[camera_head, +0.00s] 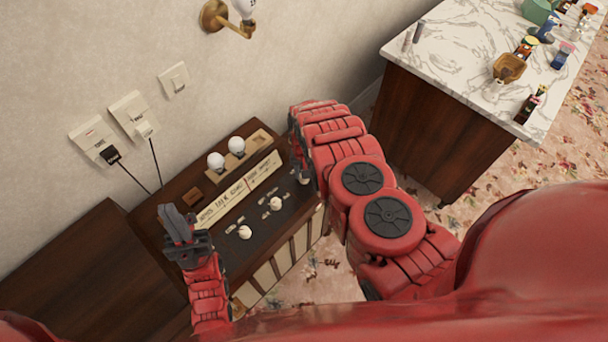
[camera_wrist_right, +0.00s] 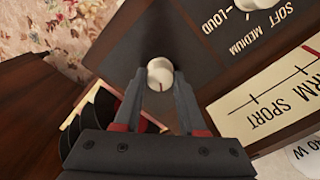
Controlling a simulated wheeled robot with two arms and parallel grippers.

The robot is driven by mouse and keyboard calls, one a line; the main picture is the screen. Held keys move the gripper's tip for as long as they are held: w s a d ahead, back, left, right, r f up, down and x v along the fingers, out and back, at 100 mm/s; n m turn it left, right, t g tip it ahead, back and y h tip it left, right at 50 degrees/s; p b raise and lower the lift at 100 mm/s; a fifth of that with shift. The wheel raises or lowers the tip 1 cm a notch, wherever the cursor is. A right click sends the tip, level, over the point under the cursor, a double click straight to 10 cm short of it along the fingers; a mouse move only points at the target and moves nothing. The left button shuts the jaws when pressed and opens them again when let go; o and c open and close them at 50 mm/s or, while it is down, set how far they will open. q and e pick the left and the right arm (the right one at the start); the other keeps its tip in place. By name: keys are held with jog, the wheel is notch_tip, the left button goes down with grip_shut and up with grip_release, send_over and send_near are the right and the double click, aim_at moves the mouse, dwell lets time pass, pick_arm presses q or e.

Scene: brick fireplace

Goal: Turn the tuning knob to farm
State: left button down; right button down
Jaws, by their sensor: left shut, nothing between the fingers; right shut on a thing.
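The wooden radio (camera_head: 160,240) has a dark sloped panel and a cream dial strip (camera_head: 235,192) with lettering. The right wrist view shows "SPORT" and part of "RM" on this strip (camera_wrist_right: 270,105). My right gripper (camera_wrist_right: 158,88) is shut on that knob, with one finger on each side. In the head view my right arm mostly hides that gripper and knob. My left gripper (camera_head: 175,218) is shut and empty over the radio's left end.
Two other white knobs (camera_head: 245,232) (camera_head: 275,204) sit on the panel; one is marked soft, medium, loud. Two bulbs (camera_head: 216,162) (camera_head: 236,146) stand behind the strip. Wall outlets (camera_head: 95,141) with cords are behind. A marble-topped cabinet (camera_head: 470,60) stands at the right.

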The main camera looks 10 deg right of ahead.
jog(key=shift+m+b, duration=0.55)
jog(key=shift+m, duration=1.65)
jog(key=shift+d, duration=0.1)
jog(key=shift+c, duration=2.4)
grip_release()
